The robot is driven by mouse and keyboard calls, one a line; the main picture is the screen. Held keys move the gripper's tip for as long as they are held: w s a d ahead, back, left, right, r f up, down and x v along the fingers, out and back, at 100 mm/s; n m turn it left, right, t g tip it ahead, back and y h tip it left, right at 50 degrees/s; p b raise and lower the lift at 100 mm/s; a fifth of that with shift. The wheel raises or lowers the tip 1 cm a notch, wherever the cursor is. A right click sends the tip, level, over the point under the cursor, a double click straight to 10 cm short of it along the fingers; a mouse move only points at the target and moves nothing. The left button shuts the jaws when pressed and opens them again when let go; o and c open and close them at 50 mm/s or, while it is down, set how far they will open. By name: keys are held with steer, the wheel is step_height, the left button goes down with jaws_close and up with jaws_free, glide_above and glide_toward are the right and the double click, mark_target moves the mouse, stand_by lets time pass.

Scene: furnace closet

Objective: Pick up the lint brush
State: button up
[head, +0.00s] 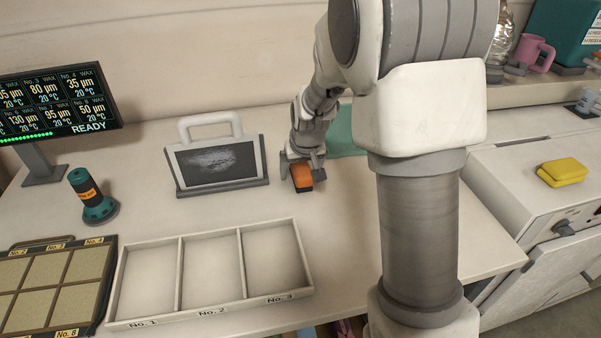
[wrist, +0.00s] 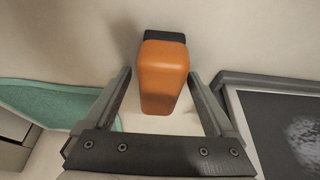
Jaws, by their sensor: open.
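The lint brush appears to be the orange block with a dark end (head: 302,178) on the white table, right of the framed screen. In the wrist view the lint brush (wrist: 163,78) has its orange body toward me and its dark part at the far end. My gripper (head: 303,165) is over it, pointing down. In the wrist view the fingers of my gripper (wrist: 160,82) stand apart on either side of the brush, with a gap showing at each side. The brush's underside is hidden.
The framed screen with a handle (head: 217,162) stands close left of my gripper. A green mat (head: 345,135) lies behind right. A three-compartment tray (head: 212,305) is in front. A teal-and-black cylinder (head: 92,197) stands at left. A yellow sponge-like block (head: 562,171) is far right.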

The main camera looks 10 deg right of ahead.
mark_target(300, 164)
stand_by(0.3)
jaws_close()
stand_by(0.3)
steer(key=shift+r+p, duration=0.4)
steer(key=shift+r, duration=0.2)
step_height(300, 164, up, 4)
steer(key=shift+f+p, duration=0.25)
steer(key=shift+p, duration=0.05)
steer(key=s+d+r, duration=0.6)
steer(key=s+d, duration=0.2)
steer(key=shift+s+r, duration=0.2)
steer(key=shift+r, duration=0.15)
